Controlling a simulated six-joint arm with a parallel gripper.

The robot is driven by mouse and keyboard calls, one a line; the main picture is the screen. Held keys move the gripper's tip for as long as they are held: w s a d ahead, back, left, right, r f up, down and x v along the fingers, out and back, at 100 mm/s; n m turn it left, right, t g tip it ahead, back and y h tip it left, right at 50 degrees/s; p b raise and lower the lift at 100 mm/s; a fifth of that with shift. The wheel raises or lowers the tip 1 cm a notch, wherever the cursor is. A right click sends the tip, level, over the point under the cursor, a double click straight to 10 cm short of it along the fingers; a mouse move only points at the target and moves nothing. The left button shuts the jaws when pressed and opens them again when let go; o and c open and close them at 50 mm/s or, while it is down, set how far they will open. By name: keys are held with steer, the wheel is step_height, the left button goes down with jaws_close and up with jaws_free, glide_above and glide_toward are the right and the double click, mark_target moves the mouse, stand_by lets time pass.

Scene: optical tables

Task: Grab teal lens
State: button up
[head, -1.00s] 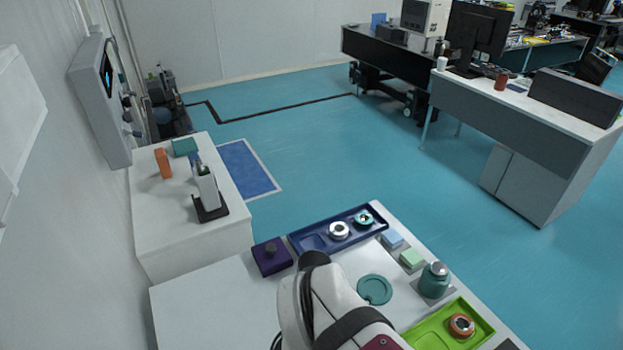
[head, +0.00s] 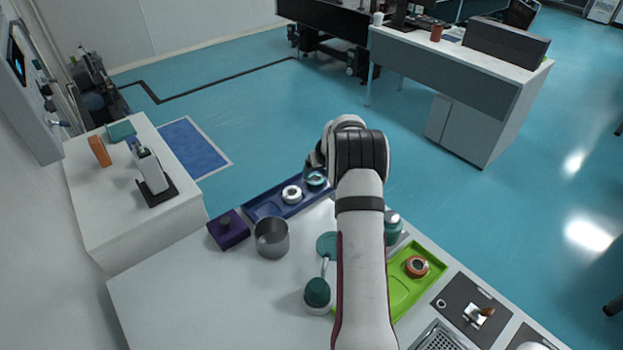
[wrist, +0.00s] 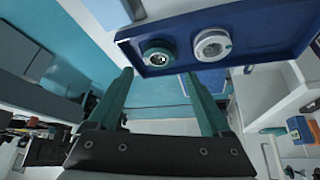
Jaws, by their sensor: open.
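The teal lens (head: 316,179), a ring with a pale centre, sits in the right part of the dark blue tray (head: 265,209). It shows in the wrist view (wrist: 157,55), to the left of a white-ringed lens (wrist: 212,44) in the same tray. My gripper (wrist: 156,76) is open, with its two teal fingers apart and nothing between them. In the wrist picture the teal lens appears just beyond the gap between the fingertips. In the head view my gripper is mostly hidden by my wrist, close to the tray's right end.
The white-ringed lens (head: 292,194) stands close beside the teal one. A purple box (head: 228,229), a grey cylinder (head: 271,238) and a teal-topped object (head: 317,293) stand nearer on the white table. A green tray (head: 418,282) with an orange-brown ring lies right of my arm.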

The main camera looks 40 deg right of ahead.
mark_target(315, 179)
steer(key=x, duration=0.7)
steer(key=shift+d, duration=0.15)
steer(key=c, duration=1.2)
steer(key=shift+o, duration=0.2)
steer(key=shift+r, duration=0.15)
